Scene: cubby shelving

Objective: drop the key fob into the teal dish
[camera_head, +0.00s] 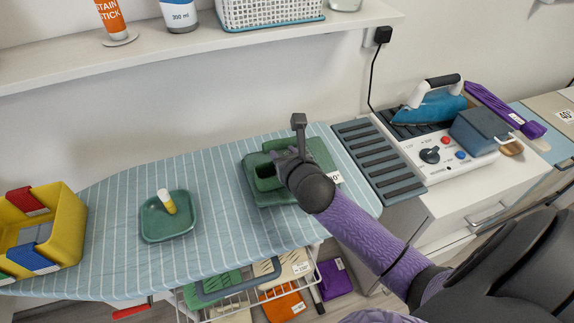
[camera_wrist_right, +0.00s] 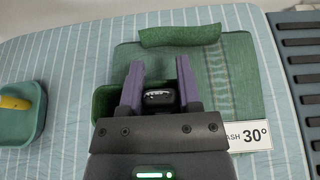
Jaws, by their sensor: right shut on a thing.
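The teal dish (camera_head: 150,229) is a shallow square dish on the striped ironing board, left of my right gripper. A small yellow tube with a white cap (camera_head: 166,201) lies in it. The dish's right part also shows at the left edge of the wrist view (camera_wrist_right: 36,134). My right gripper (camera_head: 282,156) is over the green folded cloth and green box, apart from the dish. In the wrist view its purple fingers are shut on the black key fob (camera_wrist_right: 160,97). The fob cannot be made out in the head view. My left gripper is not in view.
The open green box (camera_head: 267,184) sits on the folded green cloth (camera_head: 318,155), which bears a wash label. A yellow bin (camera_head: 69,232) stands left of the dish. A shelf (camera_head: 200,42) overhangs the back. Bare striped board (camera_head: 219,178) lies between dish and cloth.

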